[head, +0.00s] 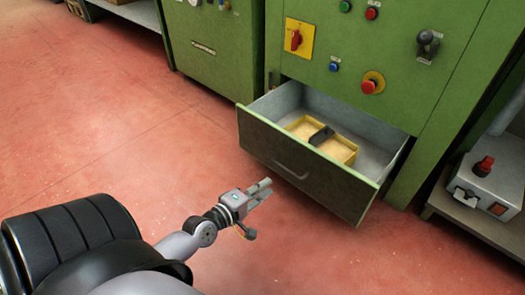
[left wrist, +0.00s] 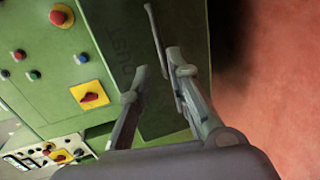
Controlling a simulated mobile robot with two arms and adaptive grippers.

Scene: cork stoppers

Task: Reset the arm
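My left gripper (head: 264,189) is open and empty, in front of the open drawer (head: 270,153) and apart from it in the head view. Its two fingers show with a gap between them in the left wrist view (left wrist: 158,68). The drawer has a dark green front with a bar handle (head: 291,170). Inside it lies a yellow tray (head: 347,158) with pale tan contents, too small to make out. A black object (head: 321,135) lies across the tray. My right gripper is in neither view.
The drawer juts out from a green control cabinet (head: 390,110) with buttons and a red rotary switch (head: 296,40). A grey device with a red knob (head: 490,185) stands on a shelf at the right. The red floor (head: 110,120) at the left is clear.

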